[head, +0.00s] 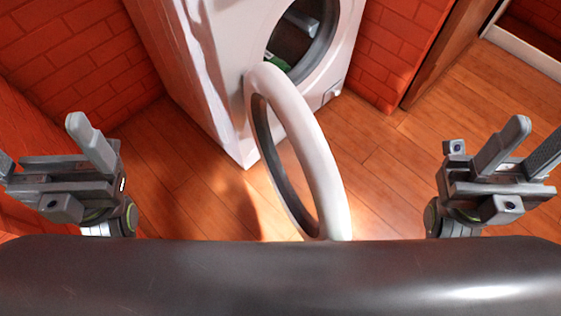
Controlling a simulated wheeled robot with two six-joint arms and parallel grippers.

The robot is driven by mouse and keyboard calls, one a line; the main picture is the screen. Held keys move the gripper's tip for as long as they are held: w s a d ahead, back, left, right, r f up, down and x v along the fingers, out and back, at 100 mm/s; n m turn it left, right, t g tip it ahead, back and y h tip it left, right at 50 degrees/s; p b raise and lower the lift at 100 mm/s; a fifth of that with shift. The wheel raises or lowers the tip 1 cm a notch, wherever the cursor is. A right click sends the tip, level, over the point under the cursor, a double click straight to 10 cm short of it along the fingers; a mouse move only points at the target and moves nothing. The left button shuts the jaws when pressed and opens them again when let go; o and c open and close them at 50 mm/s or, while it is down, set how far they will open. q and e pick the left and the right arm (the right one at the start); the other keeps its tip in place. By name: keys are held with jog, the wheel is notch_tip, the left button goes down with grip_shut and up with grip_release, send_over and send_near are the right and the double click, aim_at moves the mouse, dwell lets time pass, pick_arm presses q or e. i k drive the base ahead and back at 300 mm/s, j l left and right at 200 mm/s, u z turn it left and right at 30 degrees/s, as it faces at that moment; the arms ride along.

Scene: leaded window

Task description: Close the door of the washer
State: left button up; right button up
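The white washer (222,70) stands at the top middle of the head view. Its round opening (308,42) is uncovered, with something green and something grey inside. The washer's door (322,165), a white ring with a dark inner part, is swung wide open. It is hinged at the left of the opening and extends down toward me. My dark body hides its lowest edge. My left gripper (42,142) is left of the door, open and empty. My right gripper (537,136) is right of the door, open and empty. Neither touches the door.
Red brick walls (75,50) stand at the left and behind the washer at the right. A wooden door frame (445,50) is at the upper right. The wooden floor (390,165) is clear between the washer door and my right gripper.

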aim_at(264, 83)
jog(key=l+u, duration=0.3)
jog(key=l, duration=0.15)
jog(key=k+l+u, duration=0.1)
jog(key=l+u, duration=0.25)
jog(key=k+l+u, duration=0.15)
jog(key=l+u, duration=0.15)
jog(key=l, duration=0.15)
jog(key=k+l+u, duration=0.15)
jog(key=l+u, duration=0.15)
jog(key=k+l+u, duration=0.3)
jog(key=i+l, duration=0.1)
